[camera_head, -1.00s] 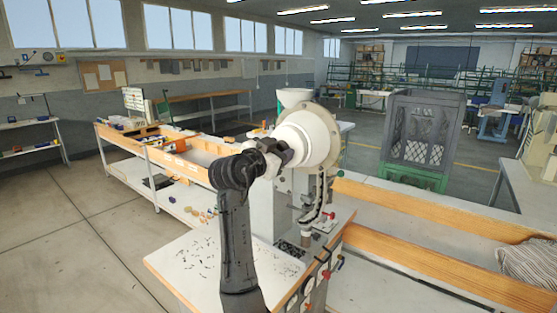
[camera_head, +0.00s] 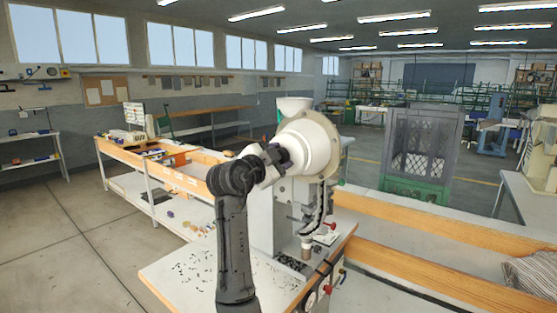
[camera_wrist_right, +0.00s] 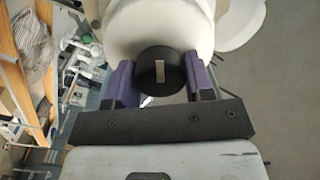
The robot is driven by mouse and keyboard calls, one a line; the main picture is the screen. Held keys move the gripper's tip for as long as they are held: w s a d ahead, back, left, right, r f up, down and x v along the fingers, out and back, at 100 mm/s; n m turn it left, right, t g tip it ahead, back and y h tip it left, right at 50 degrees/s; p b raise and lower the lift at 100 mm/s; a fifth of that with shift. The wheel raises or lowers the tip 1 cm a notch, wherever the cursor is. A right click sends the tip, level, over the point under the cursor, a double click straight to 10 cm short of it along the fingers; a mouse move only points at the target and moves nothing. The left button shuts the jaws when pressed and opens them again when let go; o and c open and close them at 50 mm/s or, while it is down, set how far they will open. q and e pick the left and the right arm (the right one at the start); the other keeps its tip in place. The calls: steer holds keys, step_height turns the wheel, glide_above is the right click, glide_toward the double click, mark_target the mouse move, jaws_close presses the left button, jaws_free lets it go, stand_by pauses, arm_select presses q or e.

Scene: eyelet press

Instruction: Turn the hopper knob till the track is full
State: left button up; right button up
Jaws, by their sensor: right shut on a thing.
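The white round hopper (camera_head: 318,145) stands on top of the eyelet press (camera_head: 268,212), with a white funnel (camera_head: 293,104) above it. My right gripper (camera_head: 281,156) is at the hopper's left face and hides the knob in the head view. In the right wrist view the black round hopper knob (camera_wrist_right: 160,84) sits between the purple finger pads of my right gripper (camera_wrist_right: 160,78), which is shut on it. A pale mark on the knob stands nearly upright. The track (camera_head: 318,212) runs down below the hopper; its fill is too small to tell. My left gripper is not in view.
Small dark bits lie scattered on the press's white table (camera_head: 185,275). A wooden-edged bench (camera_head: 400,232) runs right of the press, with a striped sack (camera_head: 530,272) on it. A grey mesh crate (camera_head: 422,145) stands behind.

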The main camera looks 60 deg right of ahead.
steer(key=o, duration=0.9)
steer(key=shift+a, duration=0.1)
steer(key=w+a, duration=0.1)
steer(key=a, duration=1.2)
steer(key=shift+w+a+f+p, duration=0.15)
steer(key=shift+a+p, duration=0.15)
steer(key=shift+p, duration=0.05)
